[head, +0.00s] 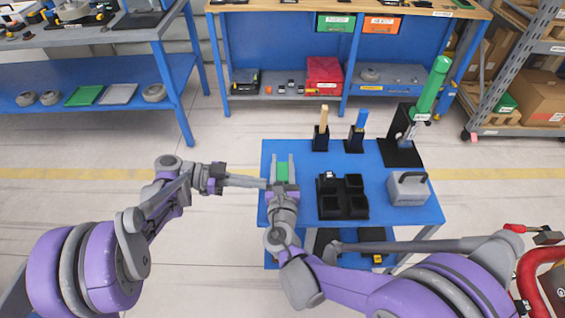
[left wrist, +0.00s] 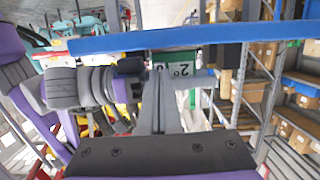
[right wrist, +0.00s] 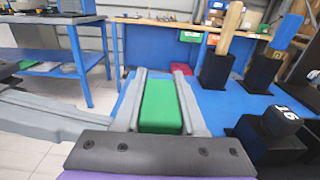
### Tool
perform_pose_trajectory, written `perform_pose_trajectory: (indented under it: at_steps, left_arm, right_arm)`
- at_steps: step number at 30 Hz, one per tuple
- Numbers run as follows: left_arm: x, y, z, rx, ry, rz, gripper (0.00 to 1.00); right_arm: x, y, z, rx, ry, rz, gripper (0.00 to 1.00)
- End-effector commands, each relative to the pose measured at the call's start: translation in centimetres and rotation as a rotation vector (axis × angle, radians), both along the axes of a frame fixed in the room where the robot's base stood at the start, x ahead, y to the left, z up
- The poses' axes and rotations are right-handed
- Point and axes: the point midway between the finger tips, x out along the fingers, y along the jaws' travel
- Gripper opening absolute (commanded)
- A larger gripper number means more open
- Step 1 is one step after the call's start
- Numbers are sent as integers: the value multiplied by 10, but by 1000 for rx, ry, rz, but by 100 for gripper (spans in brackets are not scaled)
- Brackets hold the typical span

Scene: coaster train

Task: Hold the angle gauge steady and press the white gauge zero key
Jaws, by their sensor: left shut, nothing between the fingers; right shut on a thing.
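The angle gauge is a green block (head: 283,172) at the left end of the blue cart. My right gripper (head: 283,158) is shut on it, with one finger along each side. The right wrist view shows its plain green face (right wrist: 162,105) between the fingers. My left gripper (head: 266,183) is shut and empty, its fingertips pointing right at the gauge's near end. In the left wrist view, the gauge's green face with dark figures (left wrist: 180,68) shows beyond the left fingertips (left wrist: 161,72). I cannot make out the white key. I cannot tell whether the fingertips touch the gauge.
The blue cart top (head: 300,150) carries a black tray of blocks (head: 342,197), a grey case with a handle (head: 408,188), two holders with wooden (head: 323,117) and blue (head: 360,122) handles, and a green-handled tool on a black stand (head: 402,150). Workbenches stand behind.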

Motion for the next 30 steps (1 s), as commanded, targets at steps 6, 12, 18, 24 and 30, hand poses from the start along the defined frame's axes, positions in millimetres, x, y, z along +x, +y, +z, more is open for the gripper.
perform_pose_trajectory:
  at_steps: [6, 12, 18, 24, 30]
  left_arm:
    - [0, -3, 0, 0, 0, 0, 0]
    - [0, -5, 0, 0, 0, 0, 0]
    - [0, -7, 0, 0, 0, 0, 0]
    - [0, -10, 0, 0, 0, 0, 0]
    - [0, -12, 0, 0, 0, -1, 0]
  right_arm:
    - [0, 0, 0, 0, 0, 0, 0]
    - [0, 0, 0, 0, 0, 0, 0]
    - [0, 0, 0, 0, 0, 0, 0]
    - [0, 0, 0, 0, 0, 0, 0]
    - [0, 0, 0, 0, 0, 0, 0]
